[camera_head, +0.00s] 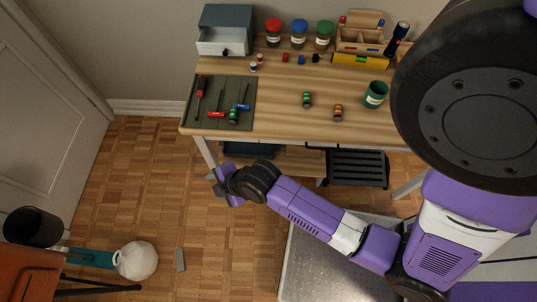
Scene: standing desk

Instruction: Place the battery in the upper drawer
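A green battery-like cylinder (307,99) stands or lies on the middle of the wooden desk; I cannot tell which. A similar orange one (338,112) is to its right, and another green one (233,116) is on the dark mat at the left. A small blue-grey drawer unit (226,15) stands at the back left of the desk. A pale drawer (217,46) is pulled out at its front, with a small dark knob. My gripper (212,184) is out in front of the desk's left front edge, apart from these things. Its fingers are too small to read.
Screwdrivers (200,95) and other tools lie on the mat (247,92). Jars with red, blue and green lids (299,40), a wooden organizer (360,38), a flashlight (397,40) and a green cup (375,94) line the back and right. The desk's middle front is mostly clear.

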